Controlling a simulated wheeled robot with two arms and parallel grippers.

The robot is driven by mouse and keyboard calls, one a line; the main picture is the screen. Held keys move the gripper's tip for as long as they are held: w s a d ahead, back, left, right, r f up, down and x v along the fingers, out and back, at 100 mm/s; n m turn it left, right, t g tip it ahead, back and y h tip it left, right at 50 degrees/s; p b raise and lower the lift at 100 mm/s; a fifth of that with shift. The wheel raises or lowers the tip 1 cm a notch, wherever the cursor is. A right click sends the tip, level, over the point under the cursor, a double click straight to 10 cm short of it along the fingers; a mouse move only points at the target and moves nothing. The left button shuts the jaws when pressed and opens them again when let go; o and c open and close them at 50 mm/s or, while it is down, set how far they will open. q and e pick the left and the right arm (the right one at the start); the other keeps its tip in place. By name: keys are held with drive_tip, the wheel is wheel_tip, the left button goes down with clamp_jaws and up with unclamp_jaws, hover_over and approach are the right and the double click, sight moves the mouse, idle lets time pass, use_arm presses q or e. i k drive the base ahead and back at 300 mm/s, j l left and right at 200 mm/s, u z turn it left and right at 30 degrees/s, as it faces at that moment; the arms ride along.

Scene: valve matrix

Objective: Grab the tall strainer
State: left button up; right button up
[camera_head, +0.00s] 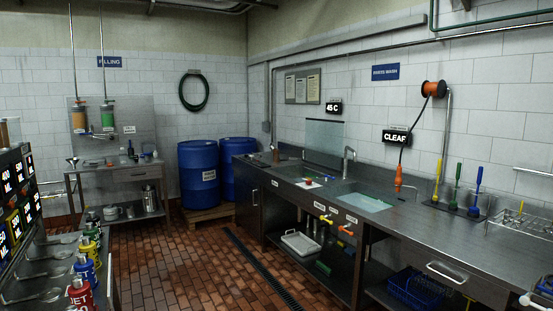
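I cannot pick out a tall strainer with certainty in the head view. A small silver funnel-like piece (72,162) stands at the left end of the far filling table, too small to identify. A wire rack (522,222) sits in the right end of the long counter, with small items in it that I cannot make out. A small brown upright object (275,156) stands at the counter's far end. Neither of my grippers is clearly in view.
The long steel counter (410,222) with sinks runs along the right wall. Blue drums (198,172) stand on a pallet at the back. The tiled floor (185,262) between is clear, with a drain grate (262,268).

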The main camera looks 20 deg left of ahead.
sight(275, 151)
drive_tip(key=i+j+u, duration=0.4)
drive_tip(key=i+u, duration=0.2)
drive_tip(key=i, duration=0.25)
drive_tip(key=i+u, duration=0.35)
drive_tip(key=i, duration=1.7)
drive_tip(key=i+j, duration=0.1)
drive_tip(key=i, duration=2.4)
drive_tip(key=i+l+z, duration=0.05)
drive_tip(key=l, duration=0.1)
